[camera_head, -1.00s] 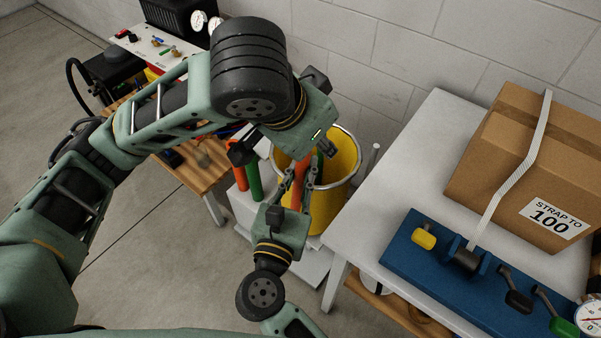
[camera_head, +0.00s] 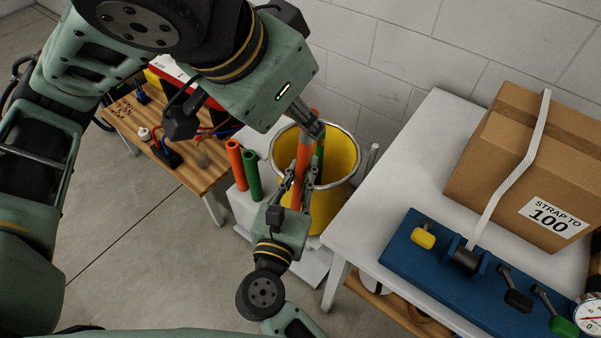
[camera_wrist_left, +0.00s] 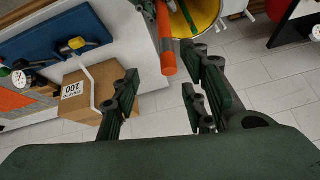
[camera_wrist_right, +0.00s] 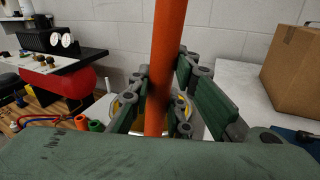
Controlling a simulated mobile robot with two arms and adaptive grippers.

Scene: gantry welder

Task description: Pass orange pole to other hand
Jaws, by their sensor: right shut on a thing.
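The orange pole (camera_head: 302,158) stands roughly upright, slightly tilted, in front of the yellow bin. My right gripper (camera_head: 297,174) comes from below and is shut on the orange pole; in the right wrist view the pole (camera_wrist_right: 168,50) rises between its fingers. My left gripper (camera_head: 314,127) comes from the upper left, with its fingers near the pole's upper end. In the left wrist view its fingers (camera_wrist_left: 165,85) are spread with nothing between them, and the pole's end (camera_wrist_left: 167,62) shows beyond the fingertips. The head view does not show clearly whether they touch.
The yellow bin (camera_head: 345,170) with a metal rim holds a green pole (camera_head: 320,152). A short orange tube (camera_head: 236,165) and green tube (camera_head: 252,176) stand left of it. A white table (camera_head: 385,190) at right carries a strapped carton (camera_head: 530,160) and blue tool base (camera_head: 430,262).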

